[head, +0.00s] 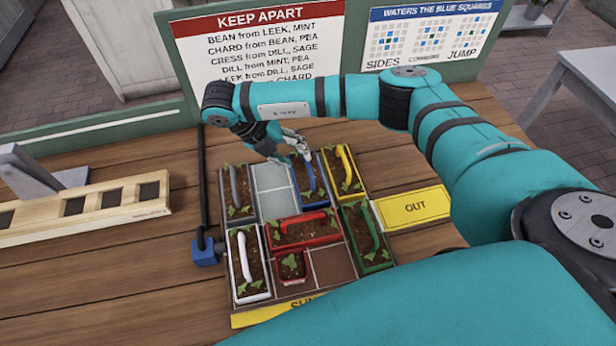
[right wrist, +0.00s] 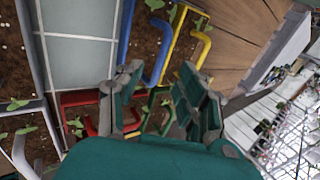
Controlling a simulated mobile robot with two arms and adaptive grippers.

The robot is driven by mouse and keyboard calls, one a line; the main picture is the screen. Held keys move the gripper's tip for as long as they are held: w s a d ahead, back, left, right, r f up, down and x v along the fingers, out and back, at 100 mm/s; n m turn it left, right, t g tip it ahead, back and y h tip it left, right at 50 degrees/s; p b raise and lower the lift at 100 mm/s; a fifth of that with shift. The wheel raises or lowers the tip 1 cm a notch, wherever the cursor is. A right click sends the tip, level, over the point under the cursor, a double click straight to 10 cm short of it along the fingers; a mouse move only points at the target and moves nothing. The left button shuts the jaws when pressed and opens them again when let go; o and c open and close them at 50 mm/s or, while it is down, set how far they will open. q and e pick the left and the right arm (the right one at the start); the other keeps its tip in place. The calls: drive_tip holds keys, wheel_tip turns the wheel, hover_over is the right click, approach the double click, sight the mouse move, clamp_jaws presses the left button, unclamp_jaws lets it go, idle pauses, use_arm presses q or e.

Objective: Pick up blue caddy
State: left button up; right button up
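The blue caddy (head: 310,180), a narrow soil-filled box with seedlings and a blue bar handle, sits in the back row of the tray (head: 228,262), between a blank grey cell and the yellow caddy. My right gripper (head: 291,152) is just above its far end, fingers apart and empty. In the right wrist view the fingers of my right gripper (right wrist: 158,78) are spread, with the blue handle (right wrist: 168,45) showing between and beyond them. I cannot tell whether they touch it. My left gripper is not in view.
The yellow caddy (head: 345,172) stands close on the right. Grey (head: 237,190), white (head: 246,262), red (head: 300,230) and green (head: 372,240) caddies fill other cells. A yellow OUT plate (head: 412,208) lies right of the tray. Signs (head: 255,45) stand behind.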

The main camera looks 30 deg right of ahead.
sight(307, 165)
drive_tip(key=p+x, duration=0.1)
drive_tip(key=x, duration=0.2)
drive_tip(key=shift+s+d+f+p, duration=0.2)
drive_tip(key=shift+d+f+p, duration=0.05)
drive_tip(key=shift+d+p, duration=0.1)
drive_tip(key=shift+d+f, duration=0.2)
drive_tip(key=shift+f, duration=0.25)
clamp_jaws()
